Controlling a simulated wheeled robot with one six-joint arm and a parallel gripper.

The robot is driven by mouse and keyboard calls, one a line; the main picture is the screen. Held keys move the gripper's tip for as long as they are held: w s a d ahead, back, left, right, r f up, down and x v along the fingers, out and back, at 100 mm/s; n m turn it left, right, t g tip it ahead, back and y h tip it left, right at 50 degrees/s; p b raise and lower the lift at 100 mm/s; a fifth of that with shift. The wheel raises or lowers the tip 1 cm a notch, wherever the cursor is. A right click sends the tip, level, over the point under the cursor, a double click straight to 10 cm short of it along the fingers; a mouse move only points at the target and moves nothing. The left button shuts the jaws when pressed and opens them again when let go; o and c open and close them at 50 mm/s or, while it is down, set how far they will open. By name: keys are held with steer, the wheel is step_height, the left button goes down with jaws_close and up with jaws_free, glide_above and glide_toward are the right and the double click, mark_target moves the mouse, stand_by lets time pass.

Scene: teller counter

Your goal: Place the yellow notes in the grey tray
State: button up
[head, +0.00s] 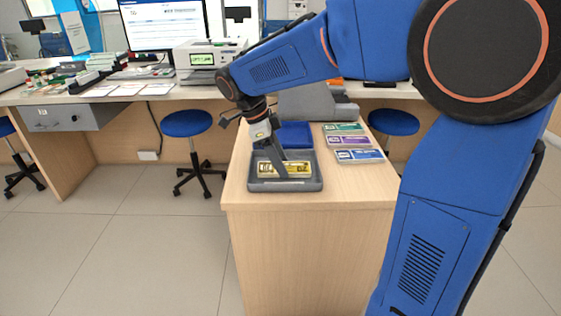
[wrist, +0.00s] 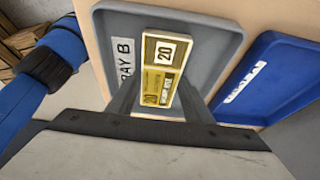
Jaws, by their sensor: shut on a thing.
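The yellow notes (head: 285,170) are a banded bundle marked 20. They are between the fingers of my gripper (head: 277,165), which is shut on them. In the wrist view the yellow notes (wrist: 160,72) are between the two dark fingers, over the floor of the grey tray. The grey tray (head: 285,186) stands at the front left of the wooden counter. In the wrist view the grey tray (wrist: 215,40) is labelled TRAY B. I cannot tell whether the notes touch the tray floor.
A blue tray (head: 296,135) stands just behind the grey tray; it also shows in the wrist view (wrist: 275,85). Green notes (head: 343,128), purple notes (head: 347,141) and blue notes (head: 358,155) lie to the right. A grey machine (head: 315,103) stands at the back.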

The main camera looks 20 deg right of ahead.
steer(key=o, duration=1.1)
steer(key=shift+f, duration=0.1)
steer(key=v, duration=1.2)
steer(key=shift+s+d+f+n+t+y, duration=0.9)
steer(key=shift+s+d+f+n, duration=1.25)
steer(key=shift+s+n, duration=1.75)
steer(key=shift+s+d+f+n+t+y, duration=0.55)
steer(key=shift+s+d+f+n+t, duration=0.9)
steer(key=shift+s+f+n, duration=2.25)
steer(key=shift+s+d+f+n+t+y, duration=0.95)
steer(key=shift+s+d+n, duration=1.75)
steer(key=shift+s, duration=2.15)
steer(key=shift+a+f+n, duration=0.15)
steer(key=shift+a+n, duration=0.35)
steer(key=shift+a, duration=0.05)
